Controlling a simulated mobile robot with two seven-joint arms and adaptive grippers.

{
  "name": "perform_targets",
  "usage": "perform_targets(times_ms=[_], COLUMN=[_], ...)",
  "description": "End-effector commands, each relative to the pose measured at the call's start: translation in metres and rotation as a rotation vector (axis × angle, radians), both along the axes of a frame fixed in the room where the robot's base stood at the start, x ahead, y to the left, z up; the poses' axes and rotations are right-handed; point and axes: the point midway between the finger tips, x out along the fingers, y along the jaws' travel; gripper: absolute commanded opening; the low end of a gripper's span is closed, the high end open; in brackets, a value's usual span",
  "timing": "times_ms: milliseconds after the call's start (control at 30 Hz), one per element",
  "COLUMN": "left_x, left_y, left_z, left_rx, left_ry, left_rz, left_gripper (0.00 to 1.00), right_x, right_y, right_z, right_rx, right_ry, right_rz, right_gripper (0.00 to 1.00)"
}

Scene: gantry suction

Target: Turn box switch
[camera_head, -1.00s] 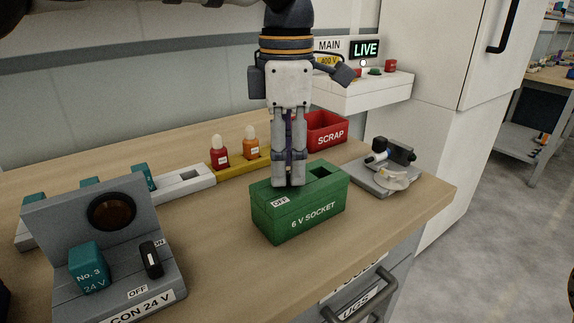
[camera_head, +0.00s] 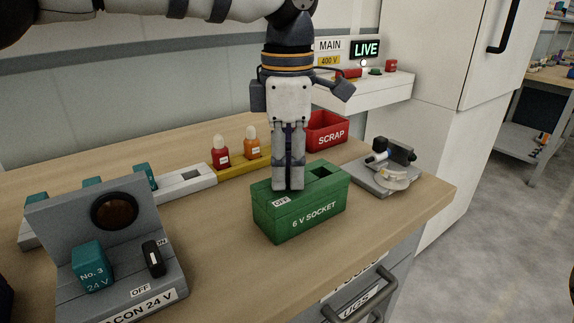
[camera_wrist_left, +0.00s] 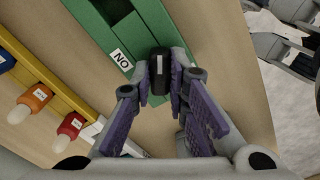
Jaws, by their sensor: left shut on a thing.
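The green box marked "6 V SOCKET" (camera_head: 315,213) stands on the workbench, with a square opening in its top. My left gripper (camera_head: 288,187) points straight down at the box top, beside the OFF label (camera_head: 280,202). In the left wrist view, a black switch knob (camera_wrist_left: 159,72) with a white line sits between the fingertips (camera_wrist_left: 160,82), and the gripper is shut on it. In the head view the fingers hide the knob. My right gripper is not in view.
A grey beacon box (camera_head: 104,221) with its own black switch (camera_head: 153,258) stands at the left front. A red scrap bin (camera_head: 326,128) and a grey fixture (camera_head: 386,167) stand right of the gripper.

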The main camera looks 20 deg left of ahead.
Motion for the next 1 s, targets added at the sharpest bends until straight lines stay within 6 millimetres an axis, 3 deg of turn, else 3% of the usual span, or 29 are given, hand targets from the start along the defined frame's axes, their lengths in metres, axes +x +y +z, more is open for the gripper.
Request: perform_targets(times_ms=[400, 1000], left_x=[-0.003, -0.005], left_y=[0.000, 0.000], left_z=[0.003, 0.001], left_rx=[0.000, 0.000], left_ry=[-0.003, -0.002], left_rz=[-0.324, -0.836], left_gripper=[0.00, 0.00], right_x=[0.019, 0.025], right_y=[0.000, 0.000], right_z=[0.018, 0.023], right_rx=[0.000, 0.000], right_ry=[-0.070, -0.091], right_rz=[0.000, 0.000], right_gripper=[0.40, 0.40])
